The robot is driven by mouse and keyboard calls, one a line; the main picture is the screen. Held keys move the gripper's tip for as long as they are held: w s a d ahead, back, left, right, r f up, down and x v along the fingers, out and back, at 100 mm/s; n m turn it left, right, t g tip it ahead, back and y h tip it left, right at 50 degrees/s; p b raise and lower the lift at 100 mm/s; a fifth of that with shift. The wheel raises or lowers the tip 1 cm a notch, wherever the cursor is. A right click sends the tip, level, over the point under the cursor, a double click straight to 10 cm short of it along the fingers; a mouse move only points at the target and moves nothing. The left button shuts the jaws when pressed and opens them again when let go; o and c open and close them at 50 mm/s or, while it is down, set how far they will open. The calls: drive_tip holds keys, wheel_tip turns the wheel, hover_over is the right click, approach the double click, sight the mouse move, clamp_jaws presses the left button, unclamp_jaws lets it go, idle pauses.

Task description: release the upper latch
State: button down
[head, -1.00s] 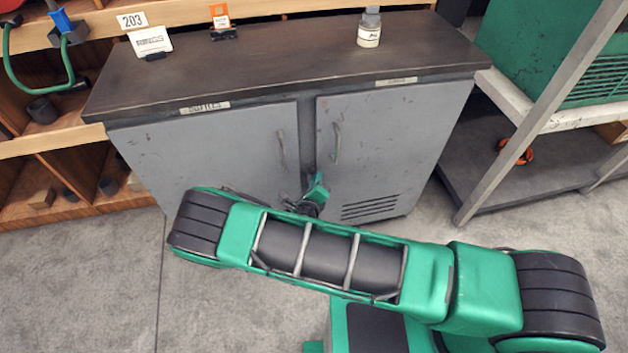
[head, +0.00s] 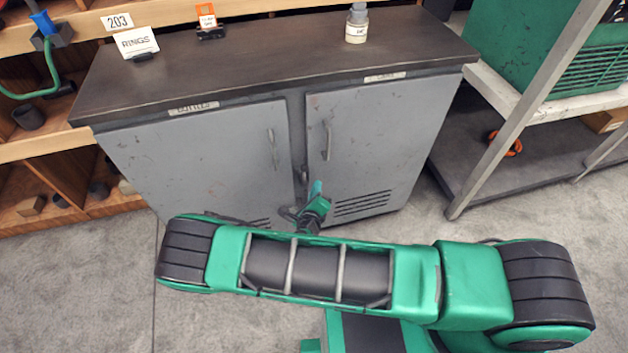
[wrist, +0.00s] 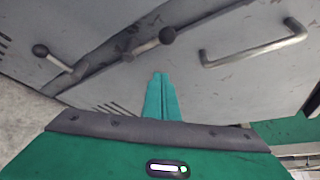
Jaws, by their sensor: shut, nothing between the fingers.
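The grey two-door cabinet (head: 215,150) stands ahead of me. In the wrist view it appears turned, with the floor at the left. Two latches with dark ball knobs lie along the door seam. The upper latch (wrist: 150,45) is nearer the bar handle (wrist: 255,45); the lower latch (wrist: 60,62) is further left. My gripper (wrist: 161,76) is shut and empty, its green fingertips pointing at the doors just below the upper latch in the picture. Contact cannot be told. In the head view my gripper (head: 317,188) is by the door seam, and the latches are small and partly hidden.
The cabinet top holds a sign card (head: 136,42), an orange tag stand (head: 208,20) and a small jar (head: 356,24). Wooden shelves (head: 40,150) stand at the left. A rack post (head: 530,110) rises at the right. Grey floor (head: 90,280) is open around me.

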drive_tip(key=shift+v, duration=2.6)
drive_tip(key=w+d+r+m+g+h, duration=0.1)
drive_tip(key=d+r+m+g+h, duration=0.3)
drive_tip(key=d+r+m, duration=0.55)
drive_tip(key=w+d+r+m+g+h, duration=0.15)
drive_tip(key=d+r+m+g, duration=0.45)
drive_tip(key=d+m, duration=0.65)
drive_tip(key=s+d+r+m+g+y, duration=0.2)
drive_tip(key=s+d+r+m+g, duration=0.2)
drive_tip(key=s+d+r+m, duration=0.55)
drive_tip(key=s+d+r+m+y, duration=0.2)
drive_tip(key=s+r+m+y, duration=0.1)
drive_tip(key=s+r+m, duration=0.4)
drive_tip(key=s+d+r+m+y, duration=0.3)
drive_tip(key=s+r+m, duration=0.4)
drive_tip(key=s+m, duration=0.5)
drive_tip(key=shift+s+r+y, duration=0.25)
drive_tip(key=shift+s+y, duration=0.1)
drive_tip(key=shift+s, duration=0.25)
drive_tip(key=shift+m, duration=0.25)
